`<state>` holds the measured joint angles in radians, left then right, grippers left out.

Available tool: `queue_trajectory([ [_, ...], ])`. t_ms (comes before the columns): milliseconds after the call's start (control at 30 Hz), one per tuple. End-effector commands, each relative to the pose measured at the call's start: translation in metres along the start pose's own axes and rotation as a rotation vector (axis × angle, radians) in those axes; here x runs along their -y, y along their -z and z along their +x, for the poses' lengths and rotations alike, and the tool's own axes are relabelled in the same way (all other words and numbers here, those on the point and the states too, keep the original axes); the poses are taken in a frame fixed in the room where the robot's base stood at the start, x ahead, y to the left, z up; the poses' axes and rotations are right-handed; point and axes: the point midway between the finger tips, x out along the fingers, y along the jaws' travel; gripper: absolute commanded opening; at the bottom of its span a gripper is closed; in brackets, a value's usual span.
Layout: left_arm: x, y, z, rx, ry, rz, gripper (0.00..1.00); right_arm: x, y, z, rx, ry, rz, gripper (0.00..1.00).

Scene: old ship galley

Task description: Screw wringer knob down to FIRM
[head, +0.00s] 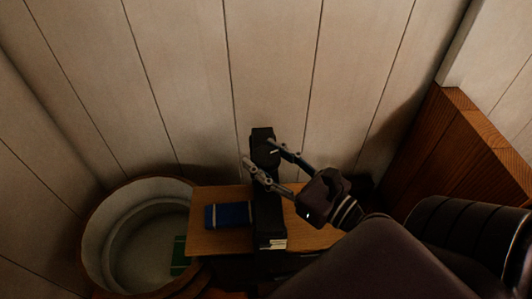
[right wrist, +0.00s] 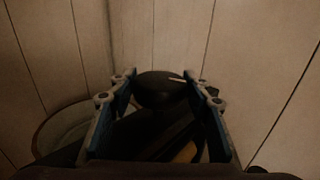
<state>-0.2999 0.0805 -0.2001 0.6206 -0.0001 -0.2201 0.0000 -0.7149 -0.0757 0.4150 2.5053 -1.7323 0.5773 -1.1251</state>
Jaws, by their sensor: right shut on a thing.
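The wringer knob (head: 264,150) is black and round with a short white mark, and it sits at the top of the dark wringer frame (head: 268,212) by the plank wall. In the right wrist view, the knob (right wrist: 158,90) lies between the two fingers. My right gripper (head: 259,152) reaches in from the right and is shut on the knob, one finger on each side; it also shows in the right wrist view (right wrist: 160,80). I cannot read any tightness marking. My left gripper is not in view.
A round tub (head: 97,232) stands at the left with a green thing (head: 180,256) at its right side. A wooden board (head: 235,242) carries a blue block (head: 228,214) beside the frame. A wooden panel (head: 470,140) stands at the right. The plank wall is close behind.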

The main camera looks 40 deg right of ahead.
Motion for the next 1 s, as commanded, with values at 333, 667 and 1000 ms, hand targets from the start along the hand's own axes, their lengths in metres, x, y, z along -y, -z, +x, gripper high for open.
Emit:
queue_trajectory([
  [333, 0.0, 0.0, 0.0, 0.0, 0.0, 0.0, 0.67, 0.0, 0.0, 0.0, 0.001, 0.003, 0.001, 0.2],
  [667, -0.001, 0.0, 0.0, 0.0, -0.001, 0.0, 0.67, 0.0, 0.0, 0.0, 0.0, 0.002, 0.001, 0.63],
  [1000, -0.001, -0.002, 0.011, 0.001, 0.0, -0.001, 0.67, 0.0, 0.003, 0.0, 0.0, -0.042, -0.004, 0.63],
])
